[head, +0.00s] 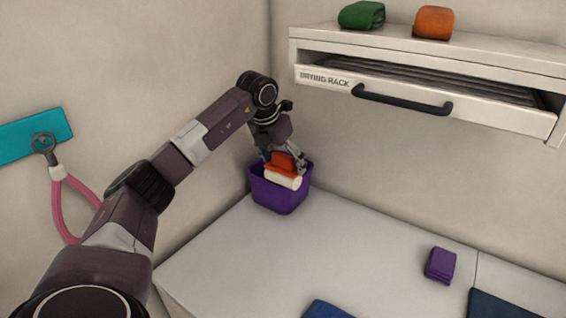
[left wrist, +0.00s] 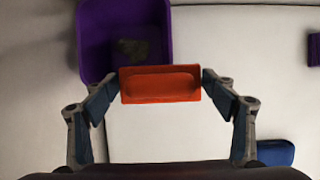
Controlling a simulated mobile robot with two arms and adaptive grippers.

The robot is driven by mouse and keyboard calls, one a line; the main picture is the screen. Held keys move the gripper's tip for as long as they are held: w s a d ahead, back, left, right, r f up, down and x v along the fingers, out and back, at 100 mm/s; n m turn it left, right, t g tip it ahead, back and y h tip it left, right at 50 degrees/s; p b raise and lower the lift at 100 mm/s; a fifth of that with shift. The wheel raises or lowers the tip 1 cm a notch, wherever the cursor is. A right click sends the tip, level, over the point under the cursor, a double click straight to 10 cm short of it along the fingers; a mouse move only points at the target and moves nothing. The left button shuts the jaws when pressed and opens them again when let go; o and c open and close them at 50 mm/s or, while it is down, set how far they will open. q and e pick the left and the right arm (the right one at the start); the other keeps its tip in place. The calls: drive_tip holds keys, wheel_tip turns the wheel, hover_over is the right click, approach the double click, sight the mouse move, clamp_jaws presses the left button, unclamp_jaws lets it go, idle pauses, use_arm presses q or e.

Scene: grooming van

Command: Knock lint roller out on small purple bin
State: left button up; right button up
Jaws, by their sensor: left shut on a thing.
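The lint roller has an orange body (head: 281,163) and a white roll (head: 283,180). My left gripper (head: 284,163) is shut on the orange part and holds it at the top of the small purple bin (head: 279,199), near its front rim. In the left wrist view the orange part (left wrist: 160,84) sits between both fingertips, overlapping the bin's lower right edge. The bin (left wrist: 91,45) holds a dark grey-brown clump (left wrist: 133,50). I cannot tell whether the roller touches the rim. My right gripper is not in view.
The bin stands in the corner of the white counter (head: 350,255). A folded purple cloth (head: 440,265) and blue items lie to the right and front. The drying rack (head: 420,85) juts from the wall above, with green and orange rolls on top.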

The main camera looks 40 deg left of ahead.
sight(283, 155)
use_arm(q)
drive_tip(key=shift+f+b, duration=0.3)
drive_tip(key=shift+f, duration=0.25)
drive_tip(key=shift+f+p, duration=0.2)
drive_tip(key=shift+p, duration=0.1)
idle(1.6)
drive_tip(key=shift+r+p, duration=2.7)
drive_tip(key=shift+r, duration=0.45)
